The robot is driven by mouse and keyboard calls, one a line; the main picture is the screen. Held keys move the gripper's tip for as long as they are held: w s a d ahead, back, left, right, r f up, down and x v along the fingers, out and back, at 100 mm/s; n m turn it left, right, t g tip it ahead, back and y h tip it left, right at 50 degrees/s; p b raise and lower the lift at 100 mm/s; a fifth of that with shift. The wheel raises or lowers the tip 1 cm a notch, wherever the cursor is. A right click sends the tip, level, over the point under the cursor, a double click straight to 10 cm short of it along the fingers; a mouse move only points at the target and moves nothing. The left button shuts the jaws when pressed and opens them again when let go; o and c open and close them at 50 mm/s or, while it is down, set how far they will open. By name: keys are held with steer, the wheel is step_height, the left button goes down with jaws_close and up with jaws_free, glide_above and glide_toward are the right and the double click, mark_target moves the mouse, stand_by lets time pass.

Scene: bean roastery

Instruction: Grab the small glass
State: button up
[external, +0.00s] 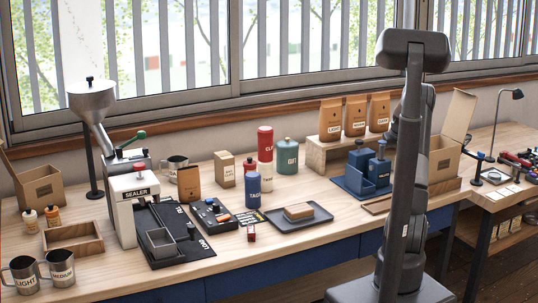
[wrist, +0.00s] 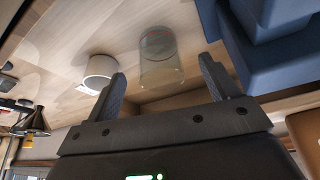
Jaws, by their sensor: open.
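The small glass (wrist: 160,62) is clear and see-through and shows in the wrist view on the light wood surface, near the top middle. My gripper (wrist: 162,66) is open, with one dark finger on each side of the glass in the picture. The fingers hold nothing. I cannot tell how far the glass is from the fingertips in depth. In the external view I cannot make out the glass, and my arm's column hides the gripper.
A white round cup (wrist: 98,72) stands left of the glass in the wrist view. A blue holder (wrist: 275,62) is close on the right. In the external view, the blue holder (external: 352,181), kraft bags (external: 330,119) and an open cardboard box (external: 441,163) flank my arm.

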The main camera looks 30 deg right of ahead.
steer(key=shift+w+d+x, duration=0.15)
steer(key=shift+w+x, duration=0.05)
steer(key=shift+x, duration=1.35)
steer(key=shift+w+d+x, duration=0.15)
steer(key=shift+w+x, duration=0.05)
steer(key=shift+x, duration=1.35)
steer(key=shift+r, duration=0.25)
steer(key=shift+c, duration=0.2)
steer(key=c, duration=1.1)
